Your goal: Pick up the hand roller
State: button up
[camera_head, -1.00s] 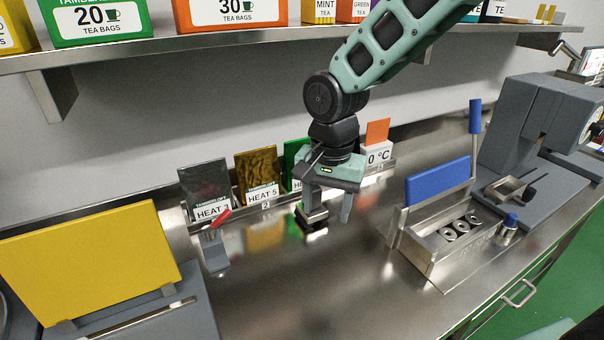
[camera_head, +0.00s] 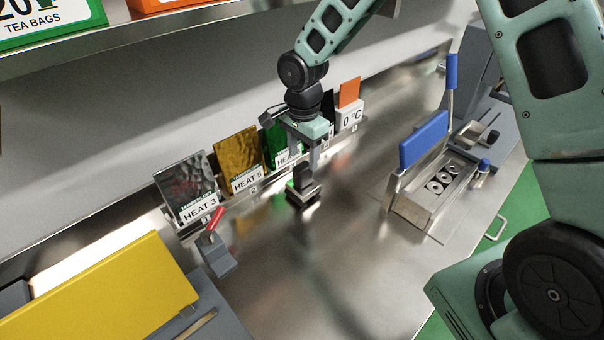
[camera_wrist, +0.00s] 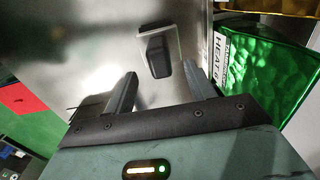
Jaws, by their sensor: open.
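A tool with a red handle (camera_head: 216,217), which looks like the hand roller, rests at a grey stand (camera_head: 217,257) on the left of the steel counter; its roller end is hard to make out. My gripper (camera_head: 302,158) is well to the right of it, open and empty. It is above a black-handled block with a flat metal base (camera_head: 303,190), which stands on the counter. In the wrist view, this black-handled block (camera_wrist: 160,57) lies beyond my two spread fingers (camera_wrist: 163,82), apart from them. I cannot make out the roller there.
Foil packets labelled HEAT (camera_head: 186,190) stand in a rack along the wall behind the gripper. A blue-plated steel press (camera_head: 424,140) stands on the right. A yellow panel (camera_head: 110,295) fills the lower left. The counter's middle front is clear.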

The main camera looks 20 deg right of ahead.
aim_at(303, 165)
jog(key=shift+f+p, duration=0.9)
jog(key=shift+f, duration=2.7)
jog(key=c, duration=1)
grip_shut()
jog(key=shift+r, duration=0.1)
